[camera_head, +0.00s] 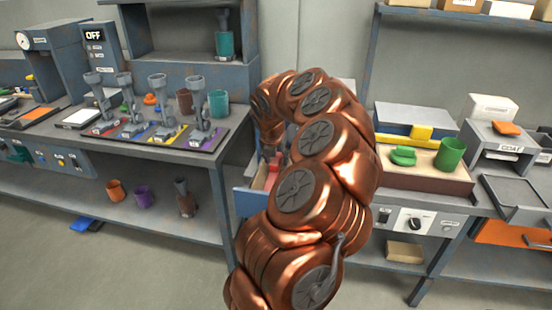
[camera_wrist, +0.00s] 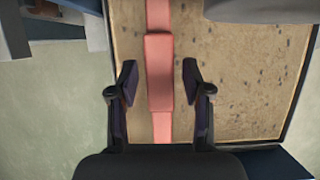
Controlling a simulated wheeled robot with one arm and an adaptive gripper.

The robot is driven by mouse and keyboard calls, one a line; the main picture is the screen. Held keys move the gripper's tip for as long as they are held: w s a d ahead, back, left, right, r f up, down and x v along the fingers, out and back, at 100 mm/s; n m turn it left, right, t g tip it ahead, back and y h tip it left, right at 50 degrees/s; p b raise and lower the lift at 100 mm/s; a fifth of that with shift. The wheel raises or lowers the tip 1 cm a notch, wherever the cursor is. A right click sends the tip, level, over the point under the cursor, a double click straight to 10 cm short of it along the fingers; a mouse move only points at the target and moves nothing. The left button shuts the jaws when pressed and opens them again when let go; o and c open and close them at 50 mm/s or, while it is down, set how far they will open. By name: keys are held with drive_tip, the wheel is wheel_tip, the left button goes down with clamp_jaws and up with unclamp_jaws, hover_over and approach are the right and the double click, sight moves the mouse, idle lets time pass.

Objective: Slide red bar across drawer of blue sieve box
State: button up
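In the wrist view the red bar (camera_wrist: 159,75) looks pinkish, a thick block on a narrower strip of the same colour. It runs lengthwise over the sandy, speckled floor of the drawer (camera_wrist: 240,90). My gripper (camera_wrist: 159,76) is open, with one dark finger on each side of the block and a visible gap on both sides. In the head view part of the red bar (camera_head: 272,175) shows in the pulled-out blue drawer (camera_head: 249,203). My copper arm hides most of the drawer, the sieve box and the gripper there.
A workbench (camera_head: 150,148) at left carries several tools on coloured stripes. A coat station (camera_head: 507,143) stands further right.

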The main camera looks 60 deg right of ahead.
clamp_jaws()
idle(0.3)
drive_tip(key=shift+s, duration=0.1)
